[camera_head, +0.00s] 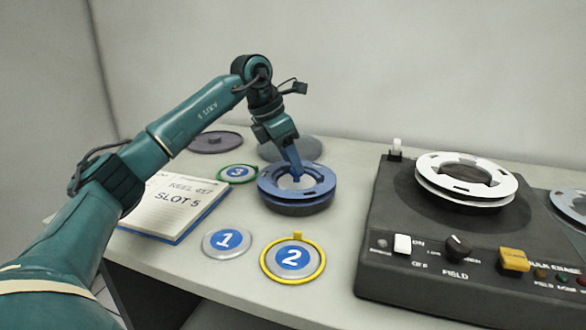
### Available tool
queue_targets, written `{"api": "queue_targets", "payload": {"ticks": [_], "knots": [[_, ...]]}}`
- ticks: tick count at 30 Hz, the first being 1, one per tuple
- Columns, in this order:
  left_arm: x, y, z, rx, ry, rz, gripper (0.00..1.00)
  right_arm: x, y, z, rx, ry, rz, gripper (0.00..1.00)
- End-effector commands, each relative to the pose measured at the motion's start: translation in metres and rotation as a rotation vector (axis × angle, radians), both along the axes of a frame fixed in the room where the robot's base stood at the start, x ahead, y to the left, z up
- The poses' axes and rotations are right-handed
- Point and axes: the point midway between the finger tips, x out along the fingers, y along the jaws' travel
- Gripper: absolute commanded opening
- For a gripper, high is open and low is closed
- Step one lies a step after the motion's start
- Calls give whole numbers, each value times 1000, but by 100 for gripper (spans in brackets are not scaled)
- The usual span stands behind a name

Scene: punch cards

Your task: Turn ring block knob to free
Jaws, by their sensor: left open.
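A blue ring-shaped reel (318,191) lies flat on a dark round base on the table, in the middle of the head view. My left gripper (296,176) reaches down from above into the ring's open centre, with its jaws open. The gripper covers much of the centre, so any knob there is hidden, and I cannot tell whether the fingers touch anything. No knob clearly marked as a ring block knob shows. My right gripper is not in view.
Round discs marked 1 (227,241), 2 (293,258) and 3 (237,173) lie around the ring. An open notebook (172,207) reads "SLOT 5". A dark machine (390,260) with a white reel (465,181) and a field knob (458,246) stands right.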

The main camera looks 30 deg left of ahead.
Motion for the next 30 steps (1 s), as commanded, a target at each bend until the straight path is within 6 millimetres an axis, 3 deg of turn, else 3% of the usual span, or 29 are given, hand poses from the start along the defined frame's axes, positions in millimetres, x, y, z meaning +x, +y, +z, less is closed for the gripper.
{"api": "queue_targets", "payload": {"ticks": [6, 15, 30], "knots": [[6, -4, -18, 0, 0, 0, 50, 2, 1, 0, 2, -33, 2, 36], [7, -5, -19, 0, -1, 0, 50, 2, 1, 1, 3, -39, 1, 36], [7, -5, -19, -1, -1, 0, 10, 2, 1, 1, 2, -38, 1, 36]]}}
